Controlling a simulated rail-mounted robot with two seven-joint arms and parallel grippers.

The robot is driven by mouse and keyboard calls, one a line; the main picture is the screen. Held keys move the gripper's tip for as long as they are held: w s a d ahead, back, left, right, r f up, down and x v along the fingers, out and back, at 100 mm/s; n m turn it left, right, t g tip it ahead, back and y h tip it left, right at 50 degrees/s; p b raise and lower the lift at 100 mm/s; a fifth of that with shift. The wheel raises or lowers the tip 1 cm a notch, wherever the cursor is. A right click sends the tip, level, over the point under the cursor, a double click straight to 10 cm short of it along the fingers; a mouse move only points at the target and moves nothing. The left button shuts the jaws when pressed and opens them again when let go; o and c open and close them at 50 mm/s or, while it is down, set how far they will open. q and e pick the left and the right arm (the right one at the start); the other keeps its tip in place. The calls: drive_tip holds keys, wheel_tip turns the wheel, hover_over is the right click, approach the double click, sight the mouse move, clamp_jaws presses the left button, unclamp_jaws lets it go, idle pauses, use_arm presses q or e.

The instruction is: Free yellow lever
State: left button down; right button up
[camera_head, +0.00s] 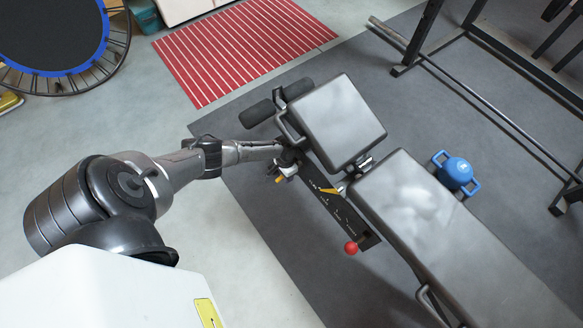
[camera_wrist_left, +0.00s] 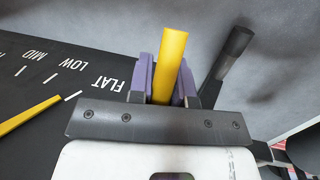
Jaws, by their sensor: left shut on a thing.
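The adjustable bench has a black padded seat (camera_head: 340,120) and a long black backrest (camera_head: 430,220). In the left wrist view a yellow lever (camera_wrist_left: 171,60) stands between the purple-grey fingers of my left gripper (camera_wrist_left: 167,80). The gripper is shut on it. In the head view my left gripper (camera_head: 287,160) is at the bench's side below the seat, and a small bit of the yellow lever (camera_head: 281,179) shows there. The black scale plate (camera_wrist_left: 60,75) reads FLAT, LOW and MID, with FLAT closest to the gripper. A yellow pointer (camera_wrist_left: 28,114) lies across the plate. My right gripper is not in view.
A red knob (camera_head: 351,248) sticks out from the bench frame. Foam rollers (camera_head: 257,113) are at the seat's far end. A red striped mat (camera_head: 240,50) lies behind. Floor left of the bench is clear.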

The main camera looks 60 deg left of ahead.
use_arm(q)
drive_tip(key=shift+r, duration=0.1)
idle(0.5)
drive_tip(key=c, duration=1.1)
unclamp_jaws()
drive_tip(key=shift+s, duration=0.1)
drive_tip(key=shift+o, duration=0.2)
